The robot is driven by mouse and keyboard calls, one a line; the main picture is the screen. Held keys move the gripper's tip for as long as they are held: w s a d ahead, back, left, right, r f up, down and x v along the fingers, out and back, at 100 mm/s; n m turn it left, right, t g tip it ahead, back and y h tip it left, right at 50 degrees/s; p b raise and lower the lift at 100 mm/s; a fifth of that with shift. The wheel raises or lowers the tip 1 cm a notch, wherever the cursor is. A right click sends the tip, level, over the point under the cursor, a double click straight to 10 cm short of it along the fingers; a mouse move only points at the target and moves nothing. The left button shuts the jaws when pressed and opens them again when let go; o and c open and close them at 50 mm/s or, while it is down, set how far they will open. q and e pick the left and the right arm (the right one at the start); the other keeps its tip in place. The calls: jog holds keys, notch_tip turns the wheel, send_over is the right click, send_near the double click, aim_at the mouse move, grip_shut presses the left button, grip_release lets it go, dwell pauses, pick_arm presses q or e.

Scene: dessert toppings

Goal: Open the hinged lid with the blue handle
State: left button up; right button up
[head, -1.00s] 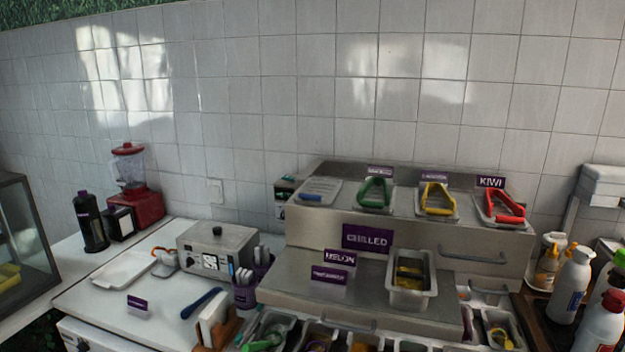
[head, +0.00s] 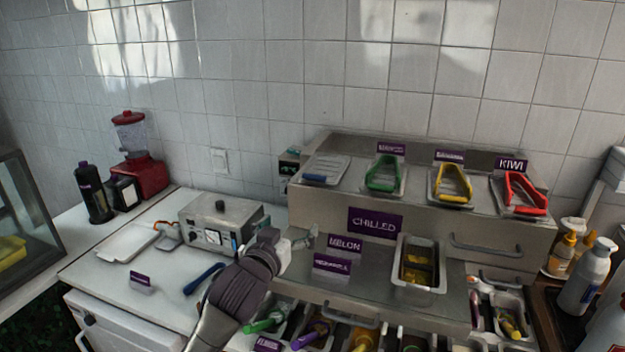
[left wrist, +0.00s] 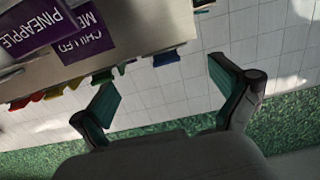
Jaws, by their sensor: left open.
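The hinged lid (head: 330,164) with the blue handle (head: 314,178) lies closed, flat on top of the steel chilled unit at its left end. The blue handle also shows in the left wrist view (left wrist: 167,58), at the end of a row of coloured handles. My left gripper (head: 302,237) is in front of the unit in the head view, below and left of the "CHILLED" sign. It is open and empty, apart from the lid. Its two spread fingers show in the left wrist view (left wrist: 166,85). My right gripper is not in view.
Green (head: 384,178), yellow (head: 455,184) and red (head: 523,196) handled lids sit right of the blue one. A "MELON" sign (head: 345,246) stands by my gripper. A metal appliance (head: 208,225) is on the white counter to the left.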

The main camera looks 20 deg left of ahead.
aim_at(314, 180)
pick_arm(q)
jog(key=shift+t, duration=0.4)
jog(key=w+r+p, duration=0.1)
jog(key=w, duration=0.3)
jog(key=w+r+p, duration=0.1)
jog(key=w+p, duration=0.1)
jog(key=w, duration=0.3)
jog(key=w+r+p, duration=0.1)
jog(key=w, duration=0.4)
jog(key=shift+w+d, duration=0.1)
jog(key=shift+d, duration=0.05)
jog(key=shift+w+p, duration=0.35)
jog(key=shift+w, duration=0.35)
